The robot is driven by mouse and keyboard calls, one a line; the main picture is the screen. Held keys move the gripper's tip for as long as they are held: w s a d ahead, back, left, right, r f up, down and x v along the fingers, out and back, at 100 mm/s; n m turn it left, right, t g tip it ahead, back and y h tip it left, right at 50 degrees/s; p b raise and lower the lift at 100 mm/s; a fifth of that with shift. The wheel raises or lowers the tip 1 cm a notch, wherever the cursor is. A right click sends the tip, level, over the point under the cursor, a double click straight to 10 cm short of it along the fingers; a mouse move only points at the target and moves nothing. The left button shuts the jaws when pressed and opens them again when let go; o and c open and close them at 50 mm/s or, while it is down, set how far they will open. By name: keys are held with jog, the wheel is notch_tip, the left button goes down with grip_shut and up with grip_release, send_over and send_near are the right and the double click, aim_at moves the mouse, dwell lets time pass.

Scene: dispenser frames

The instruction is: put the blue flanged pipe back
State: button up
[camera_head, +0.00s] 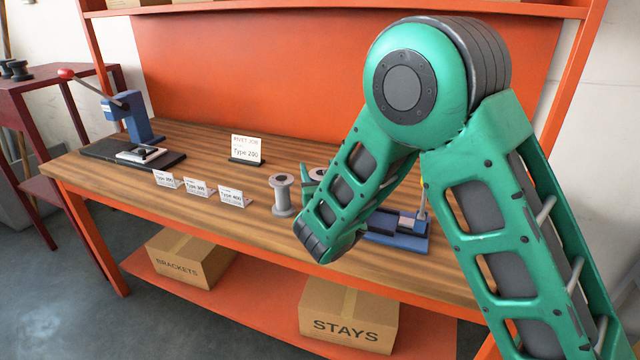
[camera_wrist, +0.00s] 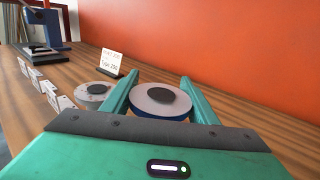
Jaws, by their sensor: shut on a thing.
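My gripper (camera_wrist: 160,90) is shut on the blue flanged pipe (camera_wrist: 158,103), whose grey round top flange with a dark centre and blue edge shows between the two green fingers in the wrist view. In the head view only a bit of the pipe's top (camera_head: 317,173) shows past my arm. Its lower end is hidden, so I cannot tell whether it touches the table. A grey flanged pipe (camera_head: 282,196) stands upright on the table just left of my gripper; it also shows in the wrist view (camera_wrist: 95,92).
Several small white cards, including Type 400 (camera_head: 232,197), stand along the table's (camera_head: 120,190) front left. A Type 200 sign (camera_head: 246,149) stands behind. A blue lever press (camera_head: 130,115) is at the far left. A blue fixture (camera_head: 400,238) sits right, partly behind my arm.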

jog(key=shift+f, duration=1.85)
jog(key=shift+f, duration=0.1)
jog(key=o, duration=1.5)
jog(key=shift+s, duration=0.15)
jog(key=v, duration=1)
jog(key=shift+s+a+f, duration=0.1)
jog(key=shift+s, duration=0.1)
jog(key=shift+s+d, duration=0.25)
jog(key=shift+s, duration=0.45)
